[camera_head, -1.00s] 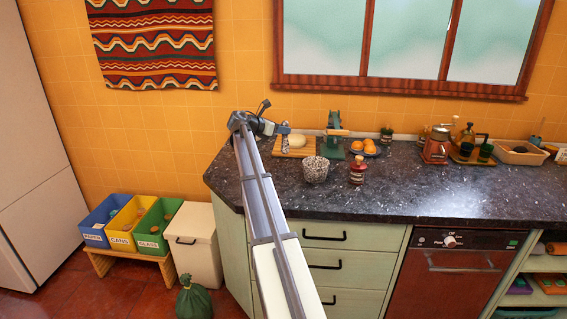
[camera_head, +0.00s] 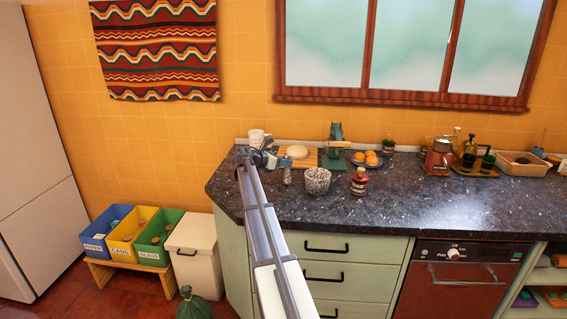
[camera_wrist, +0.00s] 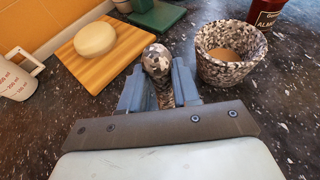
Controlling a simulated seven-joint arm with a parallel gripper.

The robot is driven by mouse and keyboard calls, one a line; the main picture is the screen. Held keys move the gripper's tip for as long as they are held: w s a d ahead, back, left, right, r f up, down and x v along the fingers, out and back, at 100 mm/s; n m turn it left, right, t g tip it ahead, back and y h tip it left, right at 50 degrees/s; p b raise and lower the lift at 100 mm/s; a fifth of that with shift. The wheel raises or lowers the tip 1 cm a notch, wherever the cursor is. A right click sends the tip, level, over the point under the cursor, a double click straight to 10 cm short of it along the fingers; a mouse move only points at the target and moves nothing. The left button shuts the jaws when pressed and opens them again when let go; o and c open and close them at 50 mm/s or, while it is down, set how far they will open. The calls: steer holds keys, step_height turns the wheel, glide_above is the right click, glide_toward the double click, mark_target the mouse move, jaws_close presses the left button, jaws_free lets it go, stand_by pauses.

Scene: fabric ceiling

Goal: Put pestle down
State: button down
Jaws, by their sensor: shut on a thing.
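The speckled grey pestle (camera_wrist: 157,62) is between the blue fingers of my gripper (camera_wrist: 160,85), which is shut on it. In the head view the pestle (camera_head: 287,176) looks upright, just left of the mortar, low over the dark countertop (camera_head: 430,195). I cannot tell whether its lower end touches the counter. The speckled mortar (camera_wrist: 231,62) stands to the right of my gripper, apart from the pestle, with something brown inside. The mortar also shows in the head view (camera_head: 317,181).
A wooden board (camera_wrist: 82,60) with a round pale dough ball (camera_wrist: 95,39) lies behind left. A white measuring cup (camera_wrist: 18,75) stands at left. A green stand (camera_head: 334,145) is behind, and a red bottle (camera_head: 358,182) stands right of the mortar. Counter in front is clear.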

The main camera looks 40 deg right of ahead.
steer(key=shift+f, duration=0.15)
steer(key=c, duration=0.8)
jaws_free()
steer(key=v, duration=1.2)
